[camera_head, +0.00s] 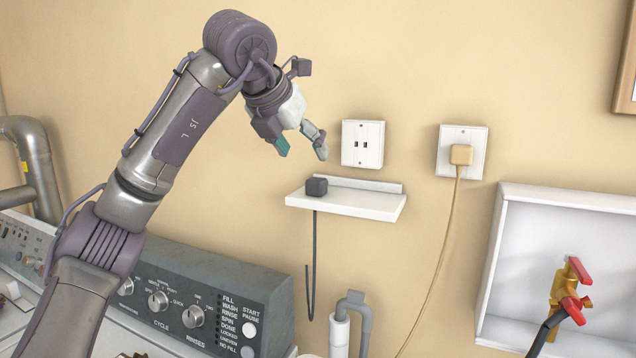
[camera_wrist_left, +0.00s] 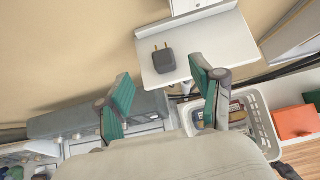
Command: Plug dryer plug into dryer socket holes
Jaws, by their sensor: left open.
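The dark grey dryer plug (camera_head: 316,187) lies on the left part of a small white wall shelf (camera_head: 360,203), its cord hanging below. In the left wrist view the plug (camera_wrist_left: 164,61) shows two brass prongs pointing towards the wall. The dryer socket (camera_head: 362,145), a white plate with two dark slots, is on the wall just above the shelf. My left gripper (camera_head: 302,148) is open and empty, above and to the left of the plug; in the left wrist view its green-padded fingers (camera_wrist_left: 162,98) are spread wide, with the plug beyond them. My right gripper is not in view.
A second outlet (camera_head: 474,137) to the right holds a beige plug (camera_head: 461,154) with a hanging cord. A white recessed box (camera_head: 498,270) with a red-handled valve is at right. The washer panel (camera_head: 200,300) is below. A white basket (camera_wrist_left: 262,125) stands lower down.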

